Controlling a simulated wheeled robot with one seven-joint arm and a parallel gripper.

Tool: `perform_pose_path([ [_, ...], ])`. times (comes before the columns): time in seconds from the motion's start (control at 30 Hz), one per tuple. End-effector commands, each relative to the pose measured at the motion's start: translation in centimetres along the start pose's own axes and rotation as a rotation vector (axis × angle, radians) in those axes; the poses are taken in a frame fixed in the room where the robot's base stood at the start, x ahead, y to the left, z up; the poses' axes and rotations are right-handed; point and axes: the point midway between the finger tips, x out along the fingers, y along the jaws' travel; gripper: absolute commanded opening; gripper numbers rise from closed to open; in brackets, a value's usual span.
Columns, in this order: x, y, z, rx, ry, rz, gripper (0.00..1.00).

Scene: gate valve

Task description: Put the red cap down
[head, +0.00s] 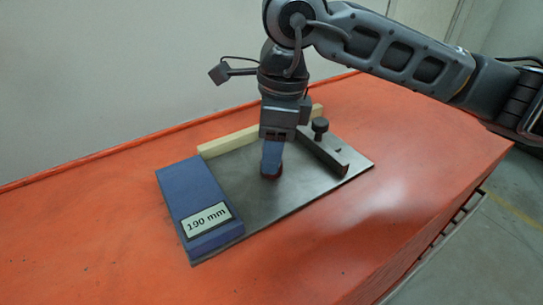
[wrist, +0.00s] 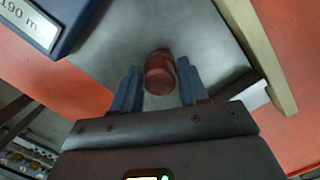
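The red cap (wrist: 160,74) is between the two blue fingers of my gripper (wrist: 159,84) in the wrist view, with a finger close against each side. My gripper appears shut on it. In the head view the cap (head: 271,177) shows as a dark red edge under the fingertips of my gripper (head: 272,165), at the surface of the grey metal plate (head: 250,205). The fingers point straight down and hide most of the cap. Whether its underside touches the plate is hard to tell.
A blue block (head: 190,190) labelled 190 mm lies along the plate's left side. A cream bar (head: 228,142) runs along the back. A dark bar (head: 325,155) with a black knob (head: 320,125) stands at the right. The plate's front is clear on the orange bench (head: 400,160).

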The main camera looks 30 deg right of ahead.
Motion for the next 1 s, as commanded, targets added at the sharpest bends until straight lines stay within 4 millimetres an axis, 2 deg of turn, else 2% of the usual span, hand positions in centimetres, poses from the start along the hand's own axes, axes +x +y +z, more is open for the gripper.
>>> perform_pose_path([
  [0.07, 0.0, 0.0, 0.0, 0.0, 0.0, 0.0, 0.35],
  [0.43, 0.0, 0.0, 0.0, 0.0, 0.0, 0.0, 0.01],
  [0.77, -0.3, 0.0, 0.0, 0.0, 0.0, -0.001, 0.0],
  [1.0, -2.7, -0.1, 0.4, -0.002, 0.0, -0.005, 0.0],
])
